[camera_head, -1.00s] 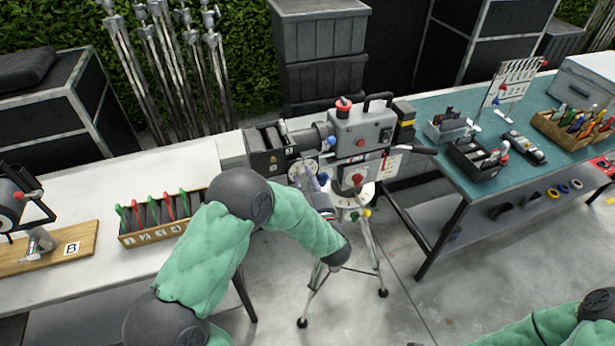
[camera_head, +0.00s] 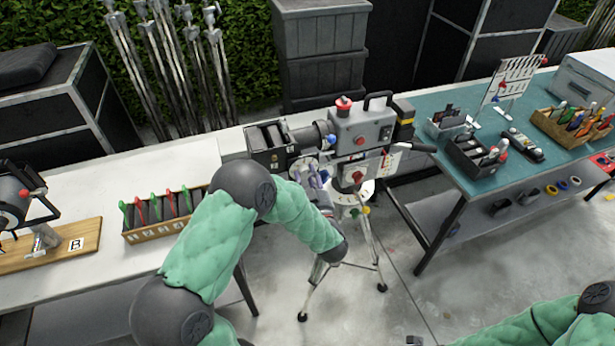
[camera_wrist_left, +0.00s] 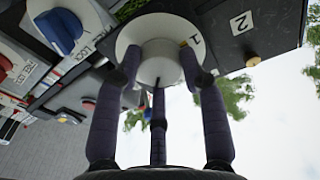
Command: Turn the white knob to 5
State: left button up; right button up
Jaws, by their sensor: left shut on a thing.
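The white knob (camera_wrist_left: 160,62) sits on a white dial plate marked 1, close in front of the left wrist camera. My left gripper (camera_wrist_left: 158,75) has its dark fingers around the knob and is shut on it. In the head view, the left gripper (camera_head: 316,182) is at the front of the grey camera head (camera_head: 362,128) on its tripod, and its fingers hide most of the knob. The number 5 is not visible.
Beside the knob are a plate marked 2 (camera_wrist_left: 241,22), a blue knob (camera_wrist_left: 58,32) and a red knob (camera_wrist_left: 5,68). A white table (camera_head: 60,298) stands left and a teal bench (camera_head: 500,118) right. Tripod legs (camera_head: 368,245) spread on open floor.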

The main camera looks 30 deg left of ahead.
pick_arm(q)
jog(key=shift+r, duration=0.15)
jog(key=o, duration=1.1)
jog(key=shift+o, duration=0.2)
jog(key=shift+s+d, duration=0.1)
jog(key=v, duration=1.1)
jog(key=shift+s+d, duration=0.25)
jog(key=shift+s, duration=0.05)
